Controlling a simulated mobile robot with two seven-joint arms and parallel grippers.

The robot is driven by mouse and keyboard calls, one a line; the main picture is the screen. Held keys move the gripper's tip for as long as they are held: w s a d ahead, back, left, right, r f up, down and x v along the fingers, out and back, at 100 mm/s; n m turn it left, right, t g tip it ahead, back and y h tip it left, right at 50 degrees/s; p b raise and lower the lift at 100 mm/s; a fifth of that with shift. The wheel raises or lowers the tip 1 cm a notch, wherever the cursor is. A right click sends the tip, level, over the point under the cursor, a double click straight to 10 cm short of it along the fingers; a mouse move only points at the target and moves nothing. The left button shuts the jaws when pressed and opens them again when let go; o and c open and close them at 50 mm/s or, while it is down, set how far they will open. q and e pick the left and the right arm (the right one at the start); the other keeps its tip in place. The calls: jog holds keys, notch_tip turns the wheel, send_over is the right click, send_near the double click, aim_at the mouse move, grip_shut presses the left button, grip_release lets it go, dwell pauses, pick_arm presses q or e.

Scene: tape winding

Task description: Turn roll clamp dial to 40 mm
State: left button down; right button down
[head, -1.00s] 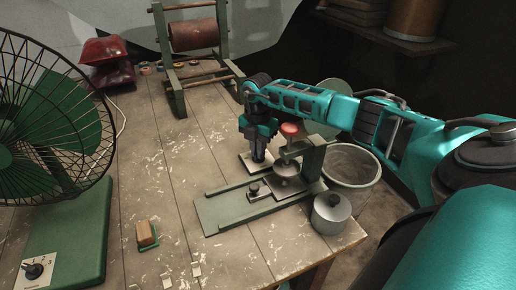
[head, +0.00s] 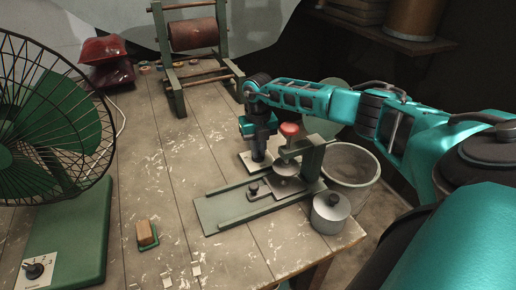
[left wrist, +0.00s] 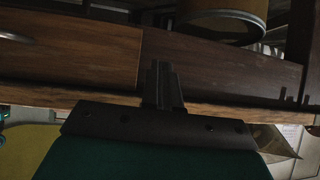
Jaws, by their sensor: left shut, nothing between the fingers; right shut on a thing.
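The roll clamp is a green frame with a long base (head: 222,212), a round metal disc (head: 285,168) and a red knob (head: 289,128) on top. A pale dial plate (head: 244,165) lies at its back left. My right gripper (head: 258,158) points down over this plate and is shut on the dial, which its fingers hide. The scale and the dial's reading cannot be made out. My left gripper (left wrist: 163,88) is shut and empty in the left wrist view, away from the clamp, in front of wooden furniture.
A lidded metal pot (head: 330,213) stands right of the clamp near the table edge, with a bucket (head: 350,165) beyond. A wire fan (head: 50,120) fills the left. A small wooden block (head: 146,232) lies front left. A roller stand (head: 193,38) stands behind.

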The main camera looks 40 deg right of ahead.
jog(key=n, duration=0.6)
jog(key=shift+n+b, duration=0.3)
jog(key=shift+b, duration=0.1)
jog(key=n, duration=0.4)
jog(key=shift+d+n+b, duration=0.1)
jog(key=shift+n+b, duration=0.3)
jog(key=shift+r+n, duration=0.1)
jog(key=shift+n, duration=0.7)
jog(key=shift+w, duration=0.1)
jog(key=c, duration=1.2)
grip_release()
notch_tip(320, 180, up, 13)
jog(key=shift+f+p, duration=0.1)
jog(key=shift+p, duration=0.2)
